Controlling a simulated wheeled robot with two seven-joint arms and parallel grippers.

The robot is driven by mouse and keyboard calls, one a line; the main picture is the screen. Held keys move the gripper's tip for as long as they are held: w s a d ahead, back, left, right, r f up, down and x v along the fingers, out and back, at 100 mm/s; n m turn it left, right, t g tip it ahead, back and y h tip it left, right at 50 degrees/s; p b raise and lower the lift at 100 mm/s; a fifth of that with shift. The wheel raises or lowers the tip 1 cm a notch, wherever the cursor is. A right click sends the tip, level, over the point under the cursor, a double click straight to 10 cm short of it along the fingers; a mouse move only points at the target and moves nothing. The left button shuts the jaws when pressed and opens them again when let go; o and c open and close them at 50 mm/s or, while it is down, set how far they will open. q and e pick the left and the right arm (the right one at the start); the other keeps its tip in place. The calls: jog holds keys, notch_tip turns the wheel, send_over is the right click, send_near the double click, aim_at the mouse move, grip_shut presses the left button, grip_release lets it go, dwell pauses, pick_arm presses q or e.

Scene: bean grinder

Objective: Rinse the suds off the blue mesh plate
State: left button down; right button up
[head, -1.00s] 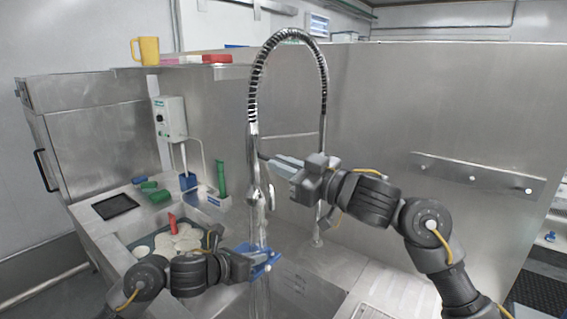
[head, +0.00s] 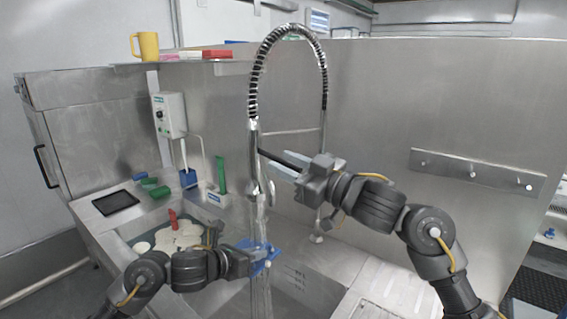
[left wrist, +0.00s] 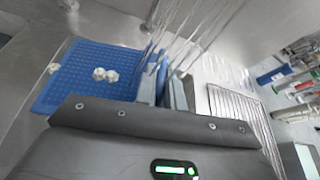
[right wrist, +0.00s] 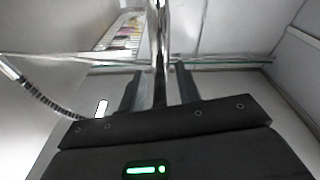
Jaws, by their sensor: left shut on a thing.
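The blue mesh plate (head: 264,251) is held by its edge in my left gripper (head: 250,258), over the sink and at the running water. In the left wrist view, the plate (left wrist: 80,95) extends left of the fingers (left wrist: 163,92), with white suds clumps (left wrist: 105,75) near its middle and one at its left edge. Water streams (left wrist: 195,35) fall by the plate's right edge, near the fingers. My right gripper (head: 290,168) is at the faucet (head: 254,140). In the right wrist view, its fingers (right wrist: 159,88) stand apart with the chrome pipe and a dark lever between them.
The left basin holds pale plates (head: 180,238) and a red item (head: 173,218). A blue cup (head: 188,178) with a brush, a green item (head: 221,175) and a black tray (head: 116,202) stand behind it. The steel wall is behind the faucet.

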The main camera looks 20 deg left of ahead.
jog(key=v, duration=1.1)
dwell(0.4)
jog(key=shift+f, duration=0.25)
jog(key=c, duration=0.4)
jog(key=f, duration=0.2)
jog(key=s+a+f, duration=0.1)
jog(key=f, duration=0.1)
jog(key=s+a+f, duration=0.1)
jog(key=f, duration=0.2)
grip_shut()
jog(key=s+n+t, duration=0.1)
jog(key=n, duration=0.7)
jog(key=n+t, duration=0.1)
jog(key=n, duration=0.7)
jog(key=s+n+t, duration=0.1)
jog(key=n, duration=0.8)
jog(key=shift+s+a+t+y, duration=0.2)
jog(key=shift+s+t+y, duration=0.1)
jog(key=shift+y, duration=0.1)
